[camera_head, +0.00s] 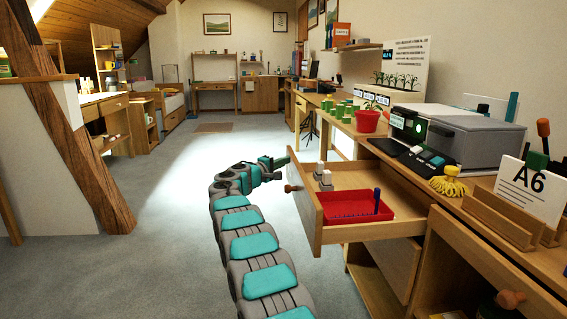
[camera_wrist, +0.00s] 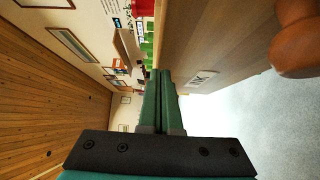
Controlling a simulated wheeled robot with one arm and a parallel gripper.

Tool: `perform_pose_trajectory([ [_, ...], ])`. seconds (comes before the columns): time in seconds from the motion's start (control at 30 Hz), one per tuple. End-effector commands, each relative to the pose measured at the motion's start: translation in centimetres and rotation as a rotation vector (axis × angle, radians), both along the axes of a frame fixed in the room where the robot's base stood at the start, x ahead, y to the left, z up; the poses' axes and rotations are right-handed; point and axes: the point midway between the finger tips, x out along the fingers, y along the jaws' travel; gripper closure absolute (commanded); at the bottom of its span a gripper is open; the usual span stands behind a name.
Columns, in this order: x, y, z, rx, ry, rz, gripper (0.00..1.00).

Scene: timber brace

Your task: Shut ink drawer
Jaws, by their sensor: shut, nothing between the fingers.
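A wooden drawer (camera_head: 318,222) stands pulled out from the desk at the right. It holds a red tray (camera_head: 345,218) with a blue upright item, and small grey-white bottles (camera_head: 324,178) behind the tray. Its round brown knob (camera_head: 292,188) faces left. In the wrist view the drawer front (camera_wrist: 225,50) fills the upper right, with a small label (camera_wrist: 201,79), too blurred to read, and the knob (camera_wrist: 297,42). My gripper (camera_head: 285,160) is shut and empty at the far end of the drawer front. Its green fingers (camera_wrist: 160,75) point along that front; I cannot tell whether they touch it.
The desktop carries a grey printer (camera_head: 462,135), a red pot (camera_head: 367,121), a yellow tassel-like item (camera_head: 448,186) and an A6 card (camera_head: 528,188). A timber brace (camera_head: 75,140) slants at the left. The grey floor between brace and drawer is clear.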

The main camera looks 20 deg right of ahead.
Motion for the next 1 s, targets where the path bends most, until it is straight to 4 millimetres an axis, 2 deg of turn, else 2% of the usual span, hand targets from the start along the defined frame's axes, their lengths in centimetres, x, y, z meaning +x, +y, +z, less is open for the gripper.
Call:
perform_pose_trajectory([
  [0.17,-0.3,-0.8,-0.1,0.0,-0.001,-0.002,1.0],
  [0.37,-0.9,-3.1,-0.3,0.001,-0.003,-0.002,1.0],
  [1.0,-4.3,-14.6,-0.3,0.0,-0.001,-0.004,1.0],
])
